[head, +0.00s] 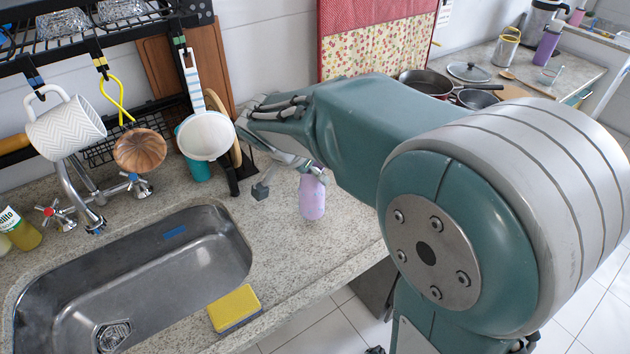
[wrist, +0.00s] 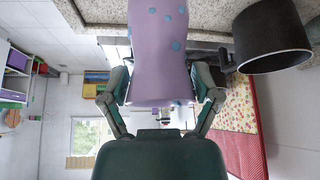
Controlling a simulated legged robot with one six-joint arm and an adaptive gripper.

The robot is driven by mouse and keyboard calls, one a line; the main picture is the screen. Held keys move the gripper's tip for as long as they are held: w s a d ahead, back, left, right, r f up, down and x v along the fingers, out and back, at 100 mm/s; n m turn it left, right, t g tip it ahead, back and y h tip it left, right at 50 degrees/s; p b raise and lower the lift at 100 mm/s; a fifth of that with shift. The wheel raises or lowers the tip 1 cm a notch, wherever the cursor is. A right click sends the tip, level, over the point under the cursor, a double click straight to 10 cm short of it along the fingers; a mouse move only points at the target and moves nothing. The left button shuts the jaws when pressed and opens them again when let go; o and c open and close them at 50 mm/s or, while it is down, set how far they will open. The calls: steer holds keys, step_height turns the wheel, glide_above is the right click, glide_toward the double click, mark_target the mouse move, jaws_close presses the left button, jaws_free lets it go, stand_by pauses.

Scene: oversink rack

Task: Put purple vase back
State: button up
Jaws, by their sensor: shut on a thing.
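The purple vase (head: 312,198) shows in the head view as a small lilac shape below my gripper (head: 290,170), over the counter to the right of the sink. I cannot tell whether its lower end touches the counter. In the wrist view the vase (wrist: 158,45) is lilac with blue dots and runs out of the top of the picture. My gripper (wrist: 162,88) has one finger on each side of it and is shut on it. Part of the vase is hidden behind the gripper in the head view.
The sink (head: 190,262) lies left, with a yellow sponge (head: 235,305) on its near edge. A dark pot (wrist: 272,38) is close by in the wrist view. Pans (head: 428,82) sit at the back right.

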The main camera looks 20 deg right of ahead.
steer(key=f, duration=0.3)
steer(key=shift+w+f, duration=0.25)
steer(key=shift+d+f, duration=0.25)
steer(key=shift+d, duration=0.5)
steer(key=o, duration=1.1)
steer(key=shift+a, duration=0.2)
steer(key=shift+o, duration=0.2)
steer(key=shift+a, duration=0.55)
steer(key=shift+d, duration=0.3)
steer(key=shift+r, duration=0.3)
steer(key=v, duration=1.1)
steer(key=s+d+n+t+y, duration=0.1)
steer(key=s+d+n+y, duration=0.1)
steer(key=s+n, duration=0.4)
steer(key=s+d+f+n+t+y, duration=0.1)
steer(key=s+n, duration=0.5)
steer(key=s, duration=0.6)
steer(key=shift+d+t+y, duration=0.3)
steer(key=shift+d+y, duration=0.6)
steer(key=shift+y, duration=0.2)
steer(key=shift+f, duration=0.1)
